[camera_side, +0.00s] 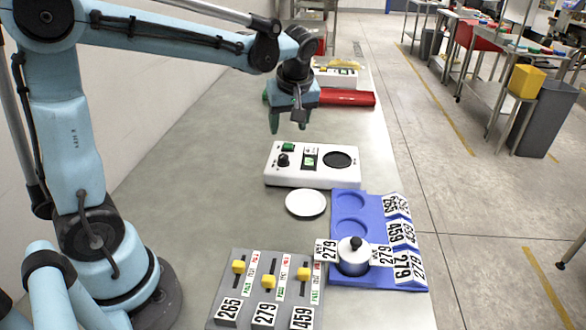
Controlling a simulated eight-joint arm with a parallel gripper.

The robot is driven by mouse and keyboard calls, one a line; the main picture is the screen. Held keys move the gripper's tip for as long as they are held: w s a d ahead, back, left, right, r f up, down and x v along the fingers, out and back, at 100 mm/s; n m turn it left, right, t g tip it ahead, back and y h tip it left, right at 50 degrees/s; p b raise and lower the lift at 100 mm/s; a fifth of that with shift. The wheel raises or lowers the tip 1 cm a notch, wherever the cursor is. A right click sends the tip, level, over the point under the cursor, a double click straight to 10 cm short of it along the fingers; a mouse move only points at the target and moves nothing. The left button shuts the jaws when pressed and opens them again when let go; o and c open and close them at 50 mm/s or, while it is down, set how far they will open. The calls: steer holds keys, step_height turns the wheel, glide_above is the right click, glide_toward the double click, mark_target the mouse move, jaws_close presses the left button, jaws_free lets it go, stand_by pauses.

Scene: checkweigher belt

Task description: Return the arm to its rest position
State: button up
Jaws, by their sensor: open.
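My gripper (286,117) hangs in the air above the far middle of the grey table (200,165), pointing down. Its green fingers are apart, with nothing seen between them. It is beyond the white device and in front of a red object at the back. My blue arm reaches in from the left. No marker of a rest position shows in this view.
A white device (290,177) with a knob and black disc stands mid-table. Nearer are a white plate (306,203), a blue tray (342,226) holding a lidded pot (352,262), and a grey slider panel (243,254). A red object (347,98) lies behind. The table's left side is clear.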

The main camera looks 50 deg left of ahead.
stand_by(0.3)
steer(key=s+d+f+m+t+h, duration=0.1)
steer(key=s+d+m+t+h, duration=0.3)
steer(key=s+d+m, duration=0.5)
steer(key=s+m+t, duration=0.1)
steer(key=s+m, duration=0.1)
steer(key=m, duration=0.2)
steer(key=shift+s+d+f+m, duration=0.25)
steer(key=shift+s+f+m, duration=0.05)
steer(key=shift+f, duration=0.1)
stand_by(0.3)
